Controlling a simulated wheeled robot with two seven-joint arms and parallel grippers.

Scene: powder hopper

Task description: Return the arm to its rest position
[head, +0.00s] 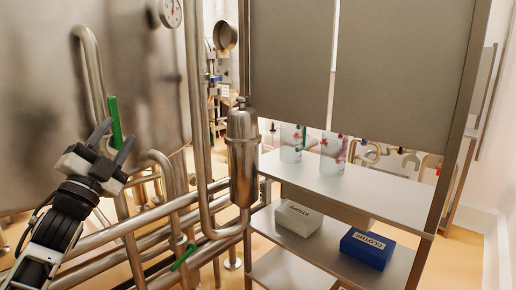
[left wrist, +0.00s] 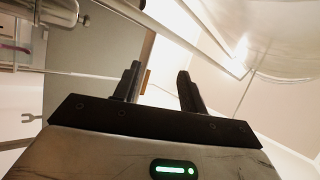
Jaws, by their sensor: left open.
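My left gripper (head: 112,140) is raised at the left of the head view, in front of the steel tank (head: 140,75). Its two dark fingers point up and stand apart with nothing between them. A green handle (head: 115,122) shows beside the fingers; I cannot tell whether it touches them. In the left wrist view the gripper (left wrist: 158,85) is also open and empty, with a pale wall and ceiling beyond. My right gripper is in neither view.
Steel pipes (head: 130,228) run below and beside my left arm, with a lower green handle (head: 184,257). A steel canister (head: 243,155) stands in the middle. At right, a shelf unit (head: 355,190) holds clear containers (head: 291,145), a white box (head: 299,218) and a blue box (head: 367,249).

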